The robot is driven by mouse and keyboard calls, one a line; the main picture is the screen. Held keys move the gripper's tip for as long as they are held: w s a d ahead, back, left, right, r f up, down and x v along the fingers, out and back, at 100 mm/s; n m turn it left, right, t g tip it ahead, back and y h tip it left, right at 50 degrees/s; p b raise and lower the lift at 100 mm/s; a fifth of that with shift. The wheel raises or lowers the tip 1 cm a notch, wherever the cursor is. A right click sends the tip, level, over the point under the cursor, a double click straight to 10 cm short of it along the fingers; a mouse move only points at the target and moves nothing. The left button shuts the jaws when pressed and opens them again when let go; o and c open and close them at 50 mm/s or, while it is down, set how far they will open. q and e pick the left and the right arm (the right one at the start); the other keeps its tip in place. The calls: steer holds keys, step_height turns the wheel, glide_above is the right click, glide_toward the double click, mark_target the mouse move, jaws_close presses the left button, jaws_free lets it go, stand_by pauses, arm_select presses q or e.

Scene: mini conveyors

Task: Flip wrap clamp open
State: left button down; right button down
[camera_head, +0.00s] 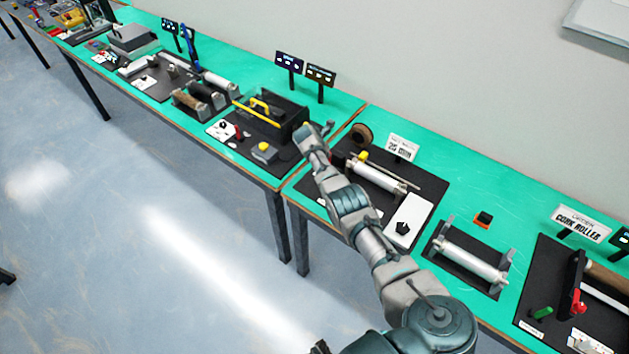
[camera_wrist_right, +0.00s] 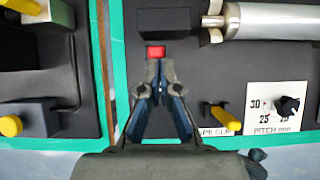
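In the right wrist view, a dark block (camera_wrist_right: 168,22) with a small red piece (camera_wrist_right: 154,52) at its lower edge lies just ahead of my right gripper (camera_wrist_right: 158,72). The gripper's two fingers meet at the tips, close below the red piece. I cannot tell whether they touch it. The red piece may be part of the wrap clamp; no legible label confirms this. The arm hides part of that board. My left gripper is not in view.
A silver roller (camera_wrist_right: 270,21) lies right of the block. A yellow-tipped lever (camera_wrist_right: 226,118) and a pitch dial with a black knob (camera_wrist_right: 287,105) are at lower right. A black box with a yellow handle (camera_head: 262,107) stands on the neighbouring table, across a narrow gap.

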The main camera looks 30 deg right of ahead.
steer(key=shift+w+d+r, duration=0.1)
steer(key=shift+w+d, duration=0.15)
steer(key=shift+d, duration=0.2)
steer(key=shift+r, duration=0.1)
steer(key=shift+d, duration=0.15)
steer(key=shift+r, duration=0.1)
step_height(320, 180, up, 10)
steer(key=a+p, duration=0.2)
steer(key=p, duration=0.8)
steer(key=shift+s+a+f, duration=0.25)
steer(key=shift+s, duration=0.15)
steer(key=shift+w+d+f, duration=0.15)
steer(key=shift+w+f, duration=0.05)
